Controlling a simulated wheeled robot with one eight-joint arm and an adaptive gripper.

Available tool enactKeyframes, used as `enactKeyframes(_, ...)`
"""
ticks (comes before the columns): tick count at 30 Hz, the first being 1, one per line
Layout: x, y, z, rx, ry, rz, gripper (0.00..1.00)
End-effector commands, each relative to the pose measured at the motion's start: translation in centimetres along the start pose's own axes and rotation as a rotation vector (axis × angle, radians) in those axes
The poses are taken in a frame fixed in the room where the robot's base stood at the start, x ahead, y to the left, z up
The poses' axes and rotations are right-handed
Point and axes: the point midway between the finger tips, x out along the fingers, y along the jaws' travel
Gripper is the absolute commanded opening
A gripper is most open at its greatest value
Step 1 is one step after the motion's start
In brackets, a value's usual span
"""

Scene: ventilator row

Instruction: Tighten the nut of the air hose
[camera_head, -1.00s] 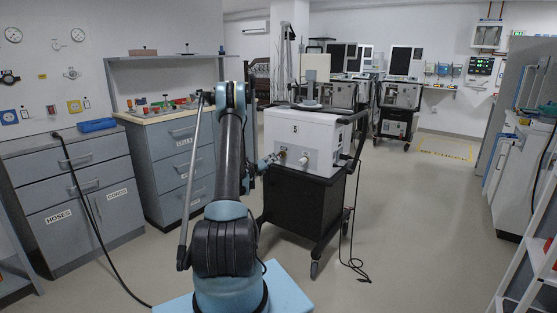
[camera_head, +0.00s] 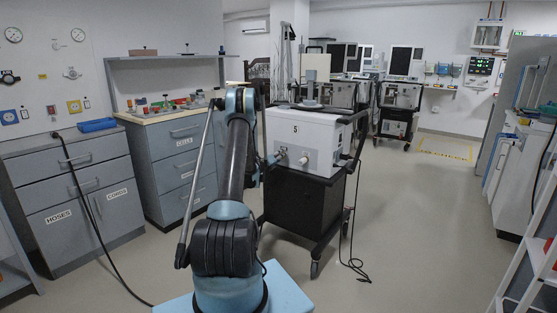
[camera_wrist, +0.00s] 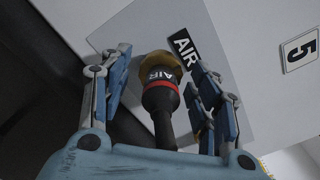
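The white ventilator (camera_head: 310,130), marked 5, stands on a black cart. In the head view my gripper (camera_head: 270,162) is at the ventilator's left front, small and partly hidden by my arm. I cannot tell how tight the nut is.
A black cable (camera_head: 350,235) hangs from the cart to the floor. Grey drawer cabinets (camera_head: 70,190) stand at the left, with a dark hose down their front. More ventilators (camera_head: 398,95) stand behind. The floor right of the cart is mostly clear.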

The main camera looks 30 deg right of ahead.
Motion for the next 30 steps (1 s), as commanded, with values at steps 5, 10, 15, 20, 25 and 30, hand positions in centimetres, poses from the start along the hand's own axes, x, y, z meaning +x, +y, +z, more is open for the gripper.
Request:
enactKeyframes(5,-0.02,0.02,0.01,0.0,0.0,0.0,0.15)
enactKeyframes(10,-0.03,0.06,0.03,0.002,-0.001,0.001,0.15)
enactKeyframes(15,-0.04,0.09,0.05,0.03,-0.001,0.002,0.15)
enactKeyframes(20,-0.05,0.1,0.06,0.1,-0.001,0.002,0.15)
enactKeyframes(25,-0.07,0.09,0.07,0.226,-0.001,0.003,0.15)
enactKeyframes(30,-0.07,0.07,0.07,0.384,-0.001,0.003,0.15)
